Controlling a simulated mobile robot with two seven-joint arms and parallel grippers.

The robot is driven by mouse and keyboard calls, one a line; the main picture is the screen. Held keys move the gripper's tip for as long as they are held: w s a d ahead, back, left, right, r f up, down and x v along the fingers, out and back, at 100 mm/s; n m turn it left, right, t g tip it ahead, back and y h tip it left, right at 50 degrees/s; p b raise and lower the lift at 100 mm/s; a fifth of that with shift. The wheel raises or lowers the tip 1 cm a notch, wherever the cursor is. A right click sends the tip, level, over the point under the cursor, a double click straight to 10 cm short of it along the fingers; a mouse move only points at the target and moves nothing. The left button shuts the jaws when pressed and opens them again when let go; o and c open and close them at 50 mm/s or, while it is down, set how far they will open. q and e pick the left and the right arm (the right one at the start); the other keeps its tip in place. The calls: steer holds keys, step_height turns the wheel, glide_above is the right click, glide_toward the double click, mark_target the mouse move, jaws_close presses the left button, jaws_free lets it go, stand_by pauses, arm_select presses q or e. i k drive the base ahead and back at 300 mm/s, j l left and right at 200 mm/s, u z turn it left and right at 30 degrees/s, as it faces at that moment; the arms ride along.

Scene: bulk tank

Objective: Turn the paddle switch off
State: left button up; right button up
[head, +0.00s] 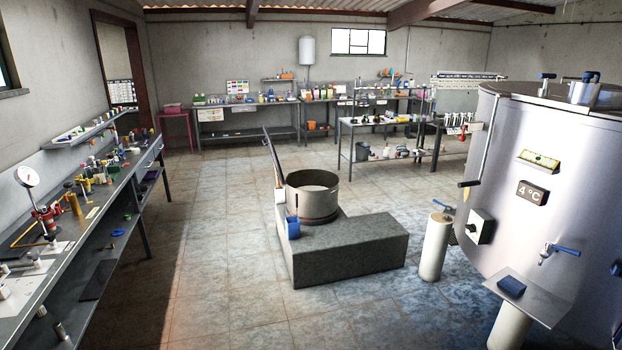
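A large steel bulk tank (560,150) stands at the right. A pale switch box (483,226) with a small dark knob or paddle is mounted low on its left side; it looks like the paddle switch, but its setting is too small to tell. Above it, a dark handle (470,184) sits at the lower end of a thin rod along the tank. Neither of my grippers shows in the head view.
A low grey block (350,255) carrying an open metal drum stands mid-floor. A pale cylindrical leg (434,247) stands near the switch box. A steel shelf (535,303) with a blue cloth juts out at the tank's front. A cluttered bench (90,205) lines the left wall.

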mark_target(472, 227)
steer(key=i+u, duration=0.4)
steer(key=i, duration=1.8)
steer(key=i+l+z, duration=0.2)
steer(key=i+z, duration=0.7)
steer(key=i, duration=0.2)
steer(key=i+j+z, duration=0.3)
steer(key=i+z, duration=0.15)
steer(key=i+j+z, duration=0.4)
steer(key=i, duration=0.25)
steer(key=i+z, duration=0.45)
steer(key=i+j+z, duration=0.1)
steer(key=i+z, duration=0.35)
steer(key=i+j+z, duration=0.45)
steer(key=i, duration=0.15)
steer(key=l, duration=0.1)
